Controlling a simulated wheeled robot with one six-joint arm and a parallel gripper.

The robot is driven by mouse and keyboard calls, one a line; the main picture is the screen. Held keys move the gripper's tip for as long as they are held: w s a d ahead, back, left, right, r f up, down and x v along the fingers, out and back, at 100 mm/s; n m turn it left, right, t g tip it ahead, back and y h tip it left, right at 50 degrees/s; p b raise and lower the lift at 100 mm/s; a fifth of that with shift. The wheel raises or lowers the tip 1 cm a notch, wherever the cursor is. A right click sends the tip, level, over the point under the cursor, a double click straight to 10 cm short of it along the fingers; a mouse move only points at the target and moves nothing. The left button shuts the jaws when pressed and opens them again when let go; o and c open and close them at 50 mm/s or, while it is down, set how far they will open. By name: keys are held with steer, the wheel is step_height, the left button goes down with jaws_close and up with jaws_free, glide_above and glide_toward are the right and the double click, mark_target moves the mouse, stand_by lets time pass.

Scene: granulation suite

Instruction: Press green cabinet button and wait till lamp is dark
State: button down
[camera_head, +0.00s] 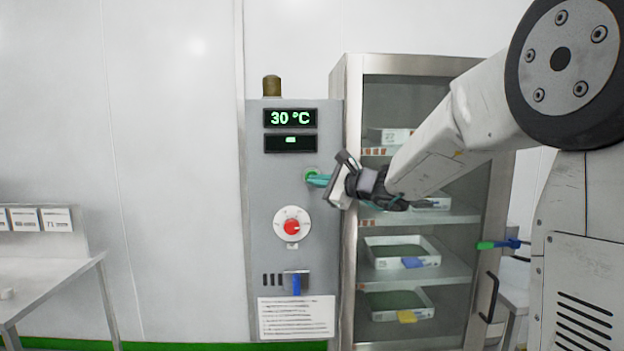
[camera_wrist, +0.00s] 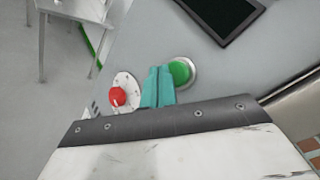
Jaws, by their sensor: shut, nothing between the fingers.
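The grey cabinet control panel (camera_head: 262,215) stands left of the glass-door cabinet. Its green button (camera_head: 311,174) is partly covered by my gripper (camera_head: 318,181) in the head view. In the wrist view the green button (camera_wrist: 181,72) sits in a metal ring just right of the teal fingertips (camera_wrist: 158,72). The fingers are shut with nothing between them. I cannot tell whether they touch the button. The lamp (camera_head: 271,86) on top of the panel is a dull brown-olive and looks unlit. The display (camera_head: 290,118) reads 30 °C, with a small green mark on the display below it (camera_head: 290,143).
A red knob (camera_head: 291,227) on a white dial is below the button, also left of the fingers in the wrist view (camera_wrist: 117,96). The glass-door cabinet (camera_head: 352,290) holds trays on shelves. A table (camera_head: 50,272) stands at the left.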

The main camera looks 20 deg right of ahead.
stand_by(0.8)
steer(key=shift+w+d, duration=0.15)
steer(key=shift+w, duration=0.25)
steer(key=shift+w+d, duration=0.15)
steer(key=shift+w, duration=0.3)
stand_by(0.6)
steer(key=shift+s, duration=0.1)
steer(key=shift+s+a, duration=0.3)
steer(key=shift+s, duration=0.45)
steer(key=s, duration=0.1)
steer(key=s+a, duration=0.1)
steer(key=s, duration=0.2)
steer(key=shift+s+a, duration=0.3)
steer(key=shift+s, duration=0.1)
stand_by(0.6)
